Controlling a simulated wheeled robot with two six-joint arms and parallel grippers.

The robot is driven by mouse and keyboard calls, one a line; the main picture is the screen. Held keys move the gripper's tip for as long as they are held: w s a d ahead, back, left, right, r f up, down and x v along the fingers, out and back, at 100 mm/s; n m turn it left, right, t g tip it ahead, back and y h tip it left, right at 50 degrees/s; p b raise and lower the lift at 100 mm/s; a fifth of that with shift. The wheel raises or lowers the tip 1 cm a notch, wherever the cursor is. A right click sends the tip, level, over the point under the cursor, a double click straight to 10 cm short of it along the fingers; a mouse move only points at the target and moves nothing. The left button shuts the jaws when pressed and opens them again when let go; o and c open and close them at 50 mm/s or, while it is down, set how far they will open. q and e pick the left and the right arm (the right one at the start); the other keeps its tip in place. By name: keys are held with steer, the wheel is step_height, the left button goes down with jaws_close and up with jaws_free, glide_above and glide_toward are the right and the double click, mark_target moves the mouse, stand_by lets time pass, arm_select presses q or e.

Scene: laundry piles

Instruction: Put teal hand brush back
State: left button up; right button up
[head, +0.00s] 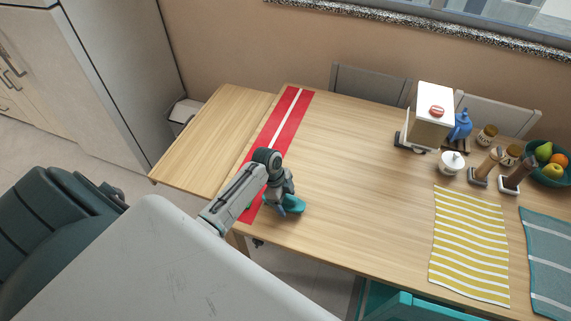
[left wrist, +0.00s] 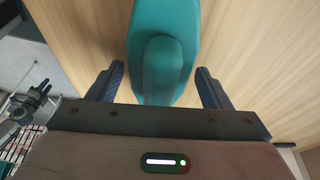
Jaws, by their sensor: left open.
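The teal hand brush (head: 293,205) lies on the wooden table near its front left edge, just right of the red runner. My left gripper (head: 281,197) is above it and hides part of it. In the left wrist view, the brush (left wrist: 162,30) lies between the two open fingers of my left gripper (left wrist: 160,70), with a visible gap on each side. The fingers are not closed on it. At the left of the left wrist view, a small dark jointed shape (left wrist: 38,95) looks like my right gripper, too small to read its jaws.
The red runner (head: 292,114) with a white stripe crosses the table's left part. A yellow striped cloth (head: 467,245) lies front right. The table's middle is clear.

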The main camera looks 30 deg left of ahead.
arm_select(q)
steer(key=shift+r, duration=0.25)
steer(key=shift+a+r, duration=0.2)
steer(key=shift+r, duration=0.1)
steer(key=b+v, duration=0.3)
steer(key=v, duration=0.7)
steer(key=shift+a+r+b, duration=0.1)
steer(key=shift+r+b, duration=0.15)
steer(key=shift+b, duration=0.05)
steer(key=shift+r, duration=0.3)
steer(key=shift+s, duration=0.1)
